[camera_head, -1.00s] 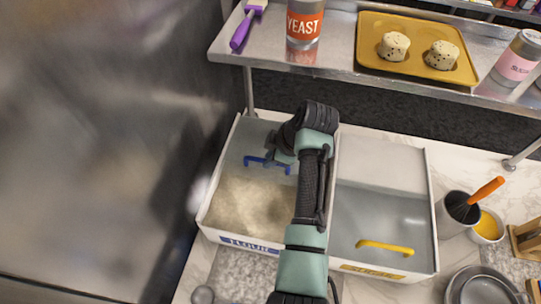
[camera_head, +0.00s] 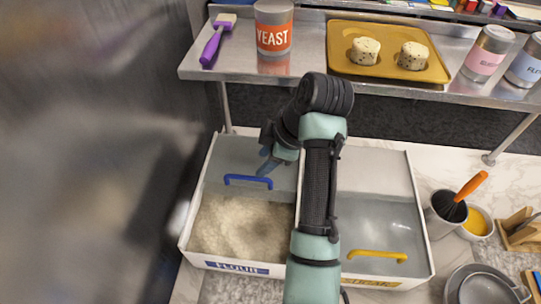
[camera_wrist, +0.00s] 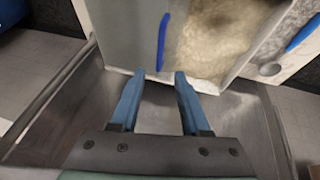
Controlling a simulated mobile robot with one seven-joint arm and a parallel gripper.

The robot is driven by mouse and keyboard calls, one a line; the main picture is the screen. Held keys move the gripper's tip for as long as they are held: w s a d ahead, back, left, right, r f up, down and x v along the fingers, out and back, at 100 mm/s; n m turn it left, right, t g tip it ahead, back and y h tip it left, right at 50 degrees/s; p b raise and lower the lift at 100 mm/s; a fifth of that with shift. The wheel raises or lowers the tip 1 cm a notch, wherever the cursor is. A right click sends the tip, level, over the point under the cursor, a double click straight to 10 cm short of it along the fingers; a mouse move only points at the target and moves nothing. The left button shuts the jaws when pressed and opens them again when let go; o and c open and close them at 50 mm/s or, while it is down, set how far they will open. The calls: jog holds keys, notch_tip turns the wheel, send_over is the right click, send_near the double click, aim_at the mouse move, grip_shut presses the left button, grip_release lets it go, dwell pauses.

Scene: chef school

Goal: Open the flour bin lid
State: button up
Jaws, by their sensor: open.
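The flour bin (camera_head: 186,222) is a white box with a blue FLOUR label, at the left on the counter. Its grey lid (camera_head: 222,158) with a blue handle (camera_head: 248,181) covers the back part, and pale flour (camera_head: 240,226) lies uncovered in front. My gripper (camera_head: 266,167) is over the lid, near the handle's right end in the picture; my arm hides part of the bin's right side. In the wrist view my gripper (camera_wrist: 158,76) is open and empty between its blue fingers. The handle (camera_wrist: 163,42) shows beyond the fingertips, not between them.
The sugar bin (camera_head: 424,255) with a yellow handle (camera_head: 377,255) stands to the right. A steel shelf (camera_head: 300,71) with a yeast can (camera_head: 273,28) and yellow tray (camera_head: 430,72) overhangs behind. A tall metal surface (camera_head: 90,150) is close on the left.

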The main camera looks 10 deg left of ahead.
jog(key=v, duration=0.3)
jog(key=shift+r, duration=0.25)
